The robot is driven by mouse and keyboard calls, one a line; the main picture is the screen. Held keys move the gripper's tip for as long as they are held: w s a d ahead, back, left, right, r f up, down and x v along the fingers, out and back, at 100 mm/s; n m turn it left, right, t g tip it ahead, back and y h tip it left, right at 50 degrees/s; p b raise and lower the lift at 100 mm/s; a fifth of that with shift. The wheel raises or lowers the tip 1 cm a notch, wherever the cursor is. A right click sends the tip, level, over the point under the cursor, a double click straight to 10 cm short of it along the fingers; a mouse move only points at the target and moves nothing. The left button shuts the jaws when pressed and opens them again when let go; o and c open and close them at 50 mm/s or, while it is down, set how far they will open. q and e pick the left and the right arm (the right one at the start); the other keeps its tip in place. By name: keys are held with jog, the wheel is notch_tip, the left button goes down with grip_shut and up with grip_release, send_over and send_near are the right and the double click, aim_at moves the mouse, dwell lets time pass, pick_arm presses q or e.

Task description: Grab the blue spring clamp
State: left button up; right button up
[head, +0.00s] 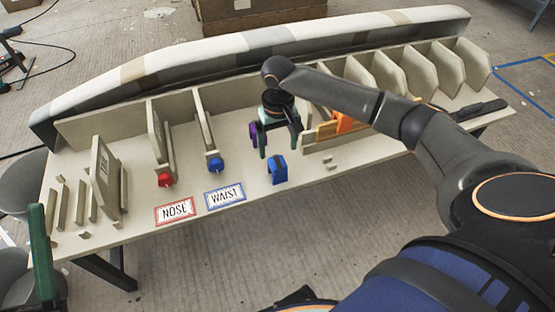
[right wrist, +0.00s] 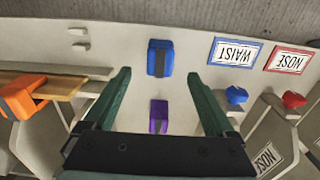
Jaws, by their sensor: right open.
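The blue spring clamp (head: 278,170) stands on the table near its front edge, to the right of the WAIST label. It also shows in the right wrist view (right wrist: 160,58), ahead of and between the green fingertips. My right gripper (head: 280,146) is open and empty above the table, just behind the blue clamp in the head view. In the right wrist view, my right gripper (right wrist: 157,78) has its fingers spread on either side of a purple clamp (right wrist: 159,112), which lies below. A green finger of my left gripper (head: 42,255) shows at the left edge; its opening is hidden.
Red (head: 164,180) and blue (head: 214,165) knobbed pieces stand behind the NOSE (head: 176,209) and WAIST (head: 225,195) labels. An orange clamp (head: 344,122) sits on wooden strips to the right. Upright ribs (head: 420,72) and a long mould (head: 250,40) fill the back. Small blocks lie front right.

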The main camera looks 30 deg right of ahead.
aim_at(278, 162)
notch_tip(278, 162, down, 2)
jog(key=shift+f, duration=0.15)
notch_tip(278, 162, down, 5)
jog(key=b, duration=0.3)
jog(key=shift+w+f, duration=0.1)
jog(key=shift+w, duration=0.05)
pick_arm(q)
jog(key=s+h, duration=0.1)
jog(key=f+m+h, duration=0.1)
jog(key=shift+s+d+f+h, duration=0.25)
jog(key=shift+s+h, duration=0.05)
jog(key=shift+s, duration=0.05)
pick_arm(e)
grip_shut()
